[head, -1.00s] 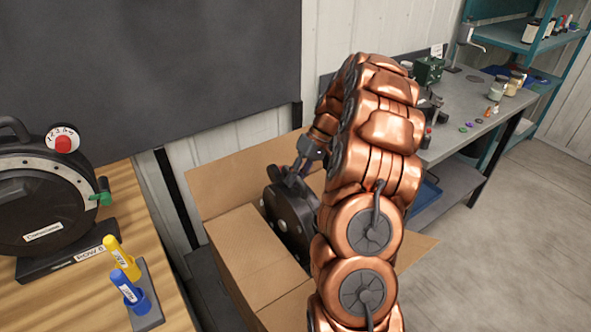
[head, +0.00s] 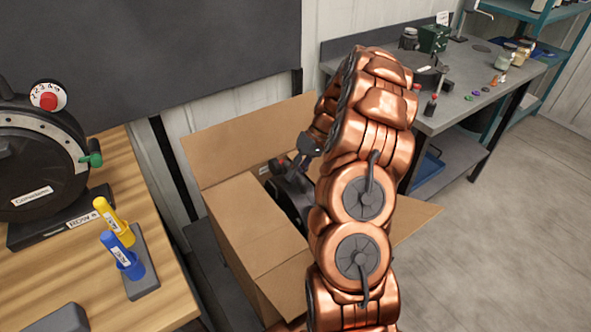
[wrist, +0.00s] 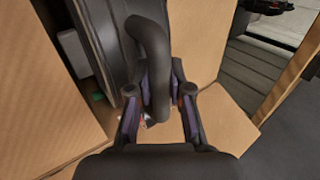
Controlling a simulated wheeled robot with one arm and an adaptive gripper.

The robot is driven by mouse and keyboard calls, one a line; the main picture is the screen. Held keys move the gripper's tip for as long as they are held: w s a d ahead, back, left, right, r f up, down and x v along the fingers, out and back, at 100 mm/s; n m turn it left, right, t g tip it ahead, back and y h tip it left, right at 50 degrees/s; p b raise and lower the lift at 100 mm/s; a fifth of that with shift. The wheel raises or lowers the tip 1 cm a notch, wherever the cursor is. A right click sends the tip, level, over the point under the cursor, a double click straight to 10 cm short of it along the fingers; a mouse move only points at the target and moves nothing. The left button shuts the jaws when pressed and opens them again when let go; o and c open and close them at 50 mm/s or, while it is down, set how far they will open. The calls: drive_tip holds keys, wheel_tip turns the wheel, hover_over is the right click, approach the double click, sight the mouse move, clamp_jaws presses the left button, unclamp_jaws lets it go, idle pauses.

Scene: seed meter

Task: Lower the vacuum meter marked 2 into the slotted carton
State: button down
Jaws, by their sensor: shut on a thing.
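The vacuum meter (head: 292,198) is a dark round body with a curved handle (wrist: 152,50), which shows in the wrist view. My gripper (head: 306,148) is shut on the handle, with its fingers (wrist: 160,100) on either side of it. The meter is upright, partly down inside the open brown carton (head: 245,222). Its lower part is hidden by the carton wall and my arm. I cannot see a number on it, the slots, or whether it touches the carton's bottom.
Another round meter (head: 35,165) stands on the wooden table at left, beside yellow (head: 115,222) and blue (head: 122,255) handled items in a grey holder (head: 146,270). Carton flaps stand open around the opening. A grey workbench (head: 465,90) with small items is behind at right.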

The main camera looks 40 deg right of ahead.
wheel_tip(320, 180, down, 12)
drive_tip(key=b, duration=0.6)
drive_tip(key=shift+r, duration=0.2)
drive_tip(key=shift+f+b, duration=0.55)
drive_tip(key=shift+f, duration=0.1)
idle(0.9)
drive_tip(key=c, duration=1)
unclamp_jaws()
drive_tip(key=shift+r+p, duration=0.8)
drive_tip(key=shift+r, duration=5.2)
